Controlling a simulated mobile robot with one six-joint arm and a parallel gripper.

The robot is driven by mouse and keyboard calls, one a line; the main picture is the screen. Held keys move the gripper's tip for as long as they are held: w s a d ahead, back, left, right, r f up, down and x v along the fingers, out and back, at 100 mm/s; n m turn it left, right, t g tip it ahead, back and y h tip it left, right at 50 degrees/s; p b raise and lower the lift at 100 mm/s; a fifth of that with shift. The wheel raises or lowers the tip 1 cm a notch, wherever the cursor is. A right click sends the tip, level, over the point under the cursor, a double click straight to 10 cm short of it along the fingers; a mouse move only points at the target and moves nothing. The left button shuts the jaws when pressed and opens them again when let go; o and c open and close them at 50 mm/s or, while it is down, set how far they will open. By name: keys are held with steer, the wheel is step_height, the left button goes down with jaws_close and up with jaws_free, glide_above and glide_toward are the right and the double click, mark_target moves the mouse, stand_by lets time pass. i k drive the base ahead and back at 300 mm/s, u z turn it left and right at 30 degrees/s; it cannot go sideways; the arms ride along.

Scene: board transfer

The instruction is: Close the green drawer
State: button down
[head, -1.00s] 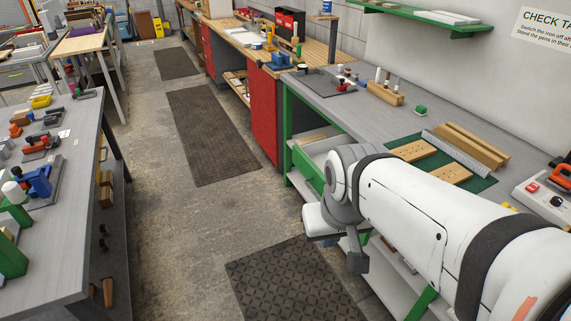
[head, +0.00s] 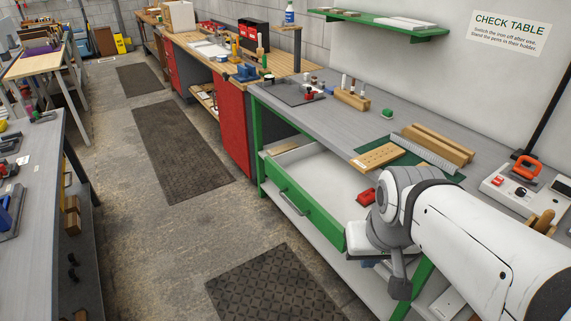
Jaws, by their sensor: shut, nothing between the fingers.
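The green drawer (head: 305,210) sits under the grey workbench in the head view. It is pulled out, with its pale inside showing and a grey bar handle (head: 293,202) on its front. A red object (head: 366,195) shows at the drawer's right part. The right end of the drawer front is hidden behind my wrist. My gripper (head: 373,263) is mostly hidden under the white wrist block, near that end. It is shut and empty. I cannot tell whether it touches the drawer.
The grey bench top (head: 325,115) carries a wooden pen holder (head: 352,100), wooden blocks (head: 438,143) and a soldering station (head: 515,192). A red cabinet (head: 234,125) stands beyond the drawer. The aisle floor (head: 190,225) is clear, with dark mats; another table (head: 40,220) is at left.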

mark_target(323, 186)
steer(key=u, duration=0.05)
steer(key=i, duration=1)
steer(key=z, duration=0.1)
